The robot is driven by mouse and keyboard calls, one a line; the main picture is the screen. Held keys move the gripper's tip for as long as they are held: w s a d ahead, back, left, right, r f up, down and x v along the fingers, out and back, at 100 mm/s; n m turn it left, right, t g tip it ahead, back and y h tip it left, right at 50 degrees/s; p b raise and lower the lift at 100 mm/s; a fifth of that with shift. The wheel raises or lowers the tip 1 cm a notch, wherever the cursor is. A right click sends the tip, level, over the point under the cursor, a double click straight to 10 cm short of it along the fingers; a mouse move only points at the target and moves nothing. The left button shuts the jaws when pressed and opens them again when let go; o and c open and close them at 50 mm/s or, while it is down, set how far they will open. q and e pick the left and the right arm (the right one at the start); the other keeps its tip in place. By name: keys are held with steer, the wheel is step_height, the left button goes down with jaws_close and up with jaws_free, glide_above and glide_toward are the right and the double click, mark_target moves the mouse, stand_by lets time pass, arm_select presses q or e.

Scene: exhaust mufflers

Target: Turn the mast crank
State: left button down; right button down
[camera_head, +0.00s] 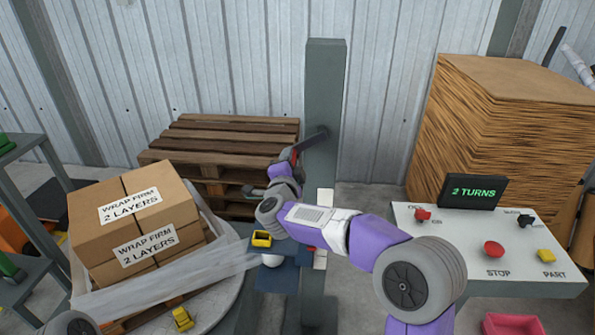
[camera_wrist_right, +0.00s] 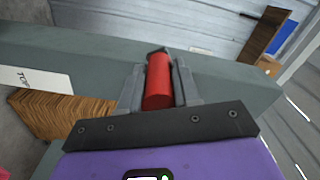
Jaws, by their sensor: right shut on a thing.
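The mast (camera_head: 325,90) is a tall grey-green post in the middle of the head view. Its crank (camera_head: 311,140) is a dark arm on the mast's upper part, reaching left and down. My right gripper (camera_wrist_right: 158,85) is shut on the crank's red handle (camera_wrist_right: 158,75), with a finger on each side in the right wrist view. In the head view my right wrist hides most of the handle. My left gripper is not in view; only a rounded part of my left arm shows at the bottom left.
Cartons (camera_head: 135,215) marked "WRAP FIRM 2 LAYERS" stand on a turntable (camera_head: 225,290), with film stretched toward the mast. Wooden pallets (camera_head: 230,130) are stacked behind. At right are a control panel (camera_head: 465,260), a "2 TURNS" display (camera_head: 471,191) and a cardboard stack (camera_head: 490,130).

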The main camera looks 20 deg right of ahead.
steer(key=r+m, duration=0.1)
steer(key=a+r+m, duration=0.1)
steer(key=r+m, duration=0.1)
steer(key=shift+w+a+m, duration=0.15)
steer(key=shift+w+m, duration=0.05)
steer(key=shift+m, duration=0.1)
steer(key=shift+w+a+r+m, duration=0.15)
steer(key=shift+r+m, duration=0.65)
steer(key=shift+r, duration=0.45)
steer(key=c, duration=0.8)
jaws_free()
